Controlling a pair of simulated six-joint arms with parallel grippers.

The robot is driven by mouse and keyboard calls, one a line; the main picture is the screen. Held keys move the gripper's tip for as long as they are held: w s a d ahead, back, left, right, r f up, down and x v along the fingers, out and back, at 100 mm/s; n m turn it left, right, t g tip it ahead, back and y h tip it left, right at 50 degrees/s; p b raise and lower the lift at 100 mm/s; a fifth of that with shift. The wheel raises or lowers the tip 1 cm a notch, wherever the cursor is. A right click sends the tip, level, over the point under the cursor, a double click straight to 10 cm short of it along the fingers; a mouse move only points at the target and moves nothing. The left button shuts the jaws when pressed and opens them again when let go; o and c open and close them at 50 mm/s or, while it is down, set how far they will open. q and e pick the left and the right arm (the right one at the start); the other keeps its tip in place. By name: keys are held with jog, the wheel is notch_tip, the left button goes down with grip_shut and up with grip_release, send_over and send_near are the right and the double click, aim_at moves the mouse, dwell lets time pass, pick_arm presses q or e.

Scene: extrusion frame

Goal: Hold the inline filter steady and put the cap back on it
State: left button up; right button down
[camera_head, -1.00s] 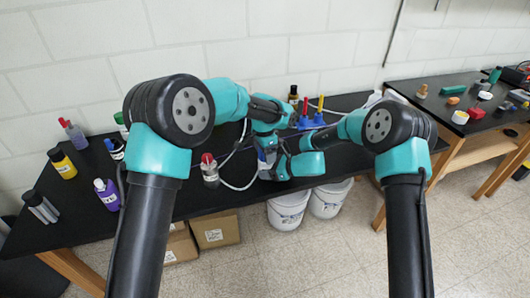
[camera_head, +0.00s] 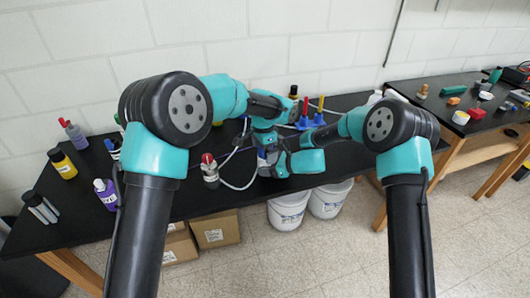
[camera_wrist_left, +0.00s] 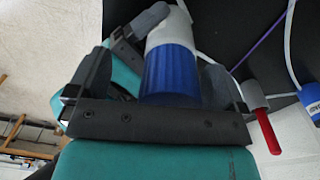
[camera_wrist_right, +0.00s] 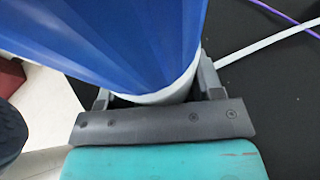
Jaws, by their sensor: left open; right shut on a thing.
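The inline filter has a white body (camera_wrist_left: 170,28) and a ribbed blue cap (camera_wrist_left: 172,75), which appears seated on the body's end. My left gripper (camera_wrist_left: 155,78) is open, with its fingers on either side of the cap. My right gripper (camera_wrist_right: 155,95) is shut on the white body (camera_wrist_right: 165,94), just beyond the cap, whose blue side (camera_wrist_right: 110,40) fills much of the right wrist view. Its dark fingers also show at the top of the left wrist view. In the head view both grippers meet above the bench, and the arms largely hide the filter.
A red-capped bottle (camera_head: 209,170) stands left of the grippers, with a white hose (camera_head: 238,186) curving beside it. Blue holders with red and yellow tools (camera_head: 312,118) stand behind. Several bottles occupy the black bench's left end. White buckets (camera_head: 288,212) stand on the floor below.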

pick_arm(q)
jog(key=shift+w+r, duration=0.2)
jog(key=shift+r, duration=3)
pick_arm(e)
jog(key=shift+w+d+r, duration=0.2)
jog(key=shift+w+r, duration=0.1)
jog(key=shift+c, duration=0.9)
grip_release()
jog(key=v, duration=1.7)
jog(key=shift+s, duration=0.25)
jog(key=shift+d, duration=0.15)
